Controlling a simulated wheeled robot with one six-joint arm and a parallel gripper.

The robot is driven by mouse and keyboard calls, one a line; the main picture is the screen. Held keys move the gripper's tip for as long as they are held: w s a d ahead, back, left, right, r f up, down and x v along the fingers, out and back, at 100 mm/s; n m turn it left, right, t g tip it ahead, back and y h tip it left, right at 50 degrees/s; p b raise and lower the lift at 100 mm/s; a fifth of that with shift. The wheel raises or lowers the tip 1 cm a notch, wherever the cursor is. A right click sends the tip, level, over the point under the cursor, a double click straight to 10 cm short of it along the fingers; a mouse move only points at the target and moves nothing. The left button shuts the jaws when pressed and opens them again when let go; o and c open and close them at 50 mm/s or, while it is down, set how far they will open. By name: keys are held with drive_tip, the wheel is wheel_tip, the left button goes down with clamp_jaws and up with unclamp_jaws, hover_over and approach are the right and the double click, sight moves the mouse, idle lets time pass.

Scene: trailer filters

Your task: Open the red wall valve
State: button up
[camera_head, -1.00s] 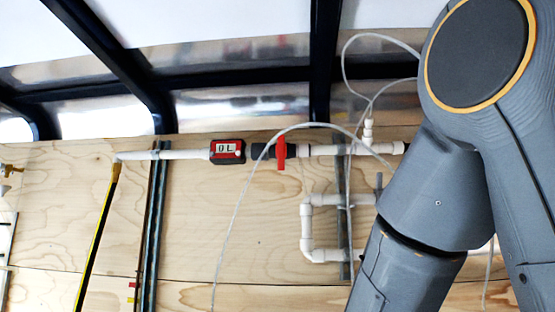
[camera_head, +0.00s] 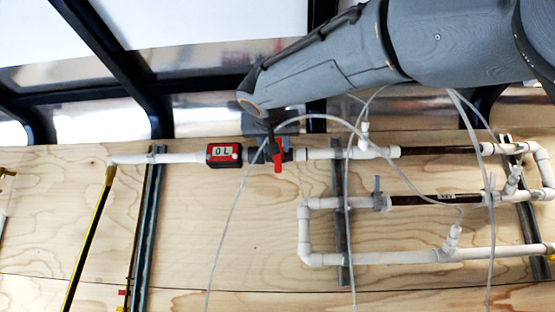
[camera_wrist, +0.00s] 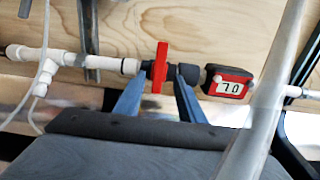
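The red valve handle (camera_head: 278,155) sits on a dark valve body in the white pipe on the plywood wall. It stands upright, across the pipe, just right of the red meter. In the wrist view the red handle (camera_wrist: 161,66) shows between the two fingers of my gripper (camera_wrist: 165,75). The fingers are apart, with a gap on the right side of the handle; the left finger looks close to it. I cannot tell whether it touches. In the head view my gripper (camera_head: 270,130) is dark and reaches down to the valve from above, partly covering the valve body.
A red and black digital meter (camera_head: 224,153) is beside the valve on the left. A thin clear hose (camera_head: 232,215) loops across the wall near the valve. White pipes (camera_head: 380,257) and metal rails (camera_head: 150,205) cover parts of the wall. Dark frame beams cross above.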

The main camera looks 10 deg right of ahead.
sight(278, 156)
drive_tip(key=p+x, duration=0.3)
drive_tip(key=x, duration=0.4)
drive_tip(key=shift+w+d, duration=0.1)
drive_tip(key=shift+w, duration=0.15)
clamp_jaws()
